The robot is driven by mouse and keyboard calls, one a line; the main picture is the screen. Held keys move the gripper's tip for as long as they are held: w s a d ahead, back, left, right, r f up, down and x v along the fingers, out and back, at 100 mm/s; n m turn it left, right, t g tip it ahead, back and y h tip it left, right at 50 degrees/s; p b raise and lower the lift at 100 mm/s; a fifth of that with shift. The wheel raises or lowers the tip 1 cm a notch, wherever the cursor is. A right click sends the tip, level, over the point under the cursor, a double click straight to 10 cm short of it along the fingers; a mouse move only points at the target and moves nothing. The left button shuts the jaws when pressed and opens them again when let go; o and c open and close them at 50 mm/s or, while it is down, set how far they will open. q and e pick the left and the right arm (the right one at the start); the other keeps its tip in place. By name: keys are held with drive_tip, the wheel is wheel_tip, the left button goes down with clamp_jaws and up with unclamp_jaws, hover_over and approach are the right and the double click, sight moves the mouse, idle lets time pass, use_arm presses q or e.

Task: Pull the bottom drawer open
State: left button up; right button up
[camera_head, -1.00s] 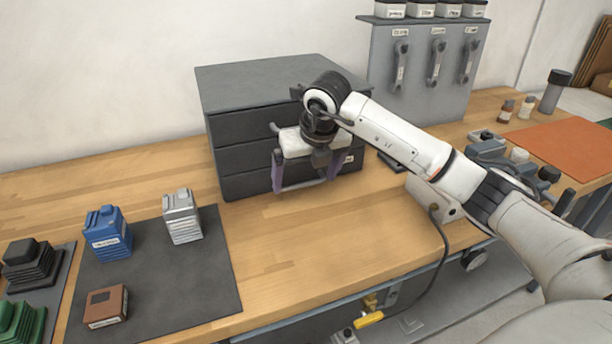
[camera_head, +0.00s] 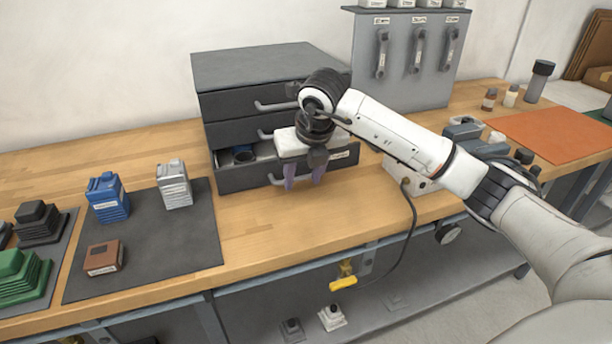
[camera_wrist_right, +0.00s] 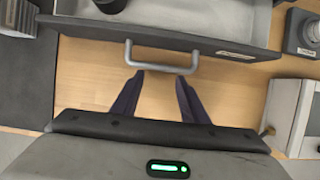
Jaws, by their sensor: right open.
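The dark grey bottom drawer (camera_head: 238,179) is pulled partway out of the cabinet (camera_head: 260,68), and some of its inside shows on the left. Its front and grey bar handle also show in the right wrist view, with the handle (camera_wrist_right: 162,57) ahead of the fingers. My right gripper (camera_head: 304,184) is open in front of the drawer, with its purple fingers pointing down. In the wrist view the fingers of this gripper (camera_wrist_right: 161,78) are apart, with their tips close to the handle; I cannot tell whether they touch it. My left gripper is out of view.
Dark round items (camera_head: 243,154) lie in the open drawer. A dark mat (camera_head: 150,250) with blue, silver and brown blocks lies left of the cabinet. A grey box (camera_head: 410,176) stands right of the drawer. The wooden tabletop (camera_head: 265,235) in front is clear.

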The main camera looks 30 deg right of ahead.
drive_tip(key=o, duration=0.7)
drive_tip(key=shift+s+r, duration=0.1)
drive_tip(key=shift+r, duration=0.05)
drive_tip(key=o, duration=0.7)
drive_tip(key=shift+o, duration=0.2)
drive_tip(key=d+v, duration=0.1)
drive_tip(key=v, duration=0.9)
drive_tip(key=shift+a, duration=0.5)
drive_tip(key=shift+s+r, duration=0.1)
drive_tip(key=shift+c, duration=0.3)
